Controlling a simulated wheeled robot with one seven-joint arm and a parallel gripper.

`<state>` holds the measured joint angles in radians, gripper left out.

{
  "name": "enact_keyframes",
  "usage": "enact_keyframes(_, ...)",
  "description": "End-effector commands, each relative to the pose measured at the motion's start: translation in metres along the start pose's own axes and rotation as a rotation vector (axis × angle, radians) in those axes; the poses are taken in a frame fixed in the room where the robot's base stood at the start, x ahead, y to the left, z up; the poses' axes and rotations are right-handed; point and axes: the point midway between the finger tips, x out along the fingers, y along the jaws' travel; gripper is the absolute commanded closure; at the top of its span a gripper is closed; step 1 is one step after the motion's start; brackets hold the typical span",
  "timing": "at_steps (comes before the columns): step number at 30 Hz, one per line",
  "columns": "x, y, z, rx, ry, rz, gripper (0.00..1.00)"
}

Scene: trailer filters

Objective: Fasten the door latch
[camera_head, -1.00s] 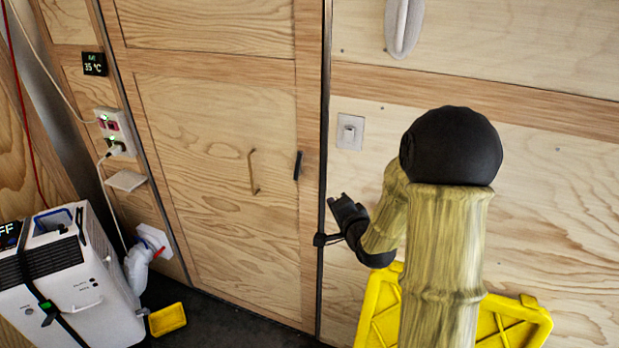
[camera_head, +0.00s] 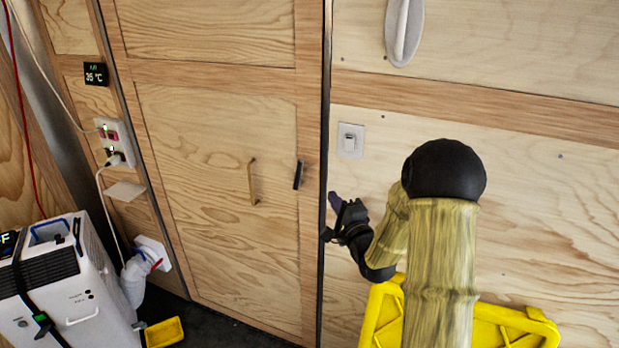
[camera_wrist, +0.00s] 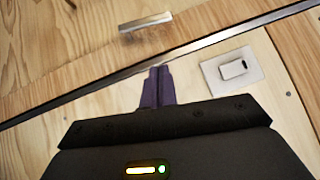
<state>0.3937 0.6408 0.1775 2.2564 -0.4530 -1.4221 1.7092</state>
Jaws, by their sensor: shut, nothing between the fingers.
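The wooden door (camera_head: 215,125) appears shut, with a dark strip along its right side. The latch (camera_head: 298,175) is a small dark bar near that side, close to upright and slightly tilted. It shows as a shiny metal bar in the wrist view (camera_wrist: 146,22), beyond the dark strip. My gripper (camera_head: 334,201) is right of and below the latch, apart from it, near the strip. Its dark purple fingers (camera_wrist: 159,74) are together and empty, pointing toward the strip on the light switch's side. I cannot tell whether they touch the wall.
A wooden pull handle (camera_head: 253,182) is left of the latch. A light switch (camera_head: 350,141) is on the wall right of the strip. A yellow plastic item (camera_head: 375,310) stands low behind my arm. A white appliance (camera_head: 80,295) and a small yellow tray (camera_head: 164,332) are at lower left.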

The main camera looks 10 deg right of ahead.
Motion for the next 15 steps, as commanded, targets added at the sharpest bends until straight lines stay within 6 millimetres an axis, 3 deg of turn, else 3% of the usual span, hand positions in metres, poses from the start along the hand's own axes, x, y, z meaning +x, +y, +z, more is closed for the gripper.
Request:
enact_keyframes(13, 0.077, -0.002, 0.001, -0.001, -0.002, -0.001, 1.00)
enact_keyframes(15, 0.085, -0.002, 0.011, -0.001, -0.005, 0.001, 1.00)
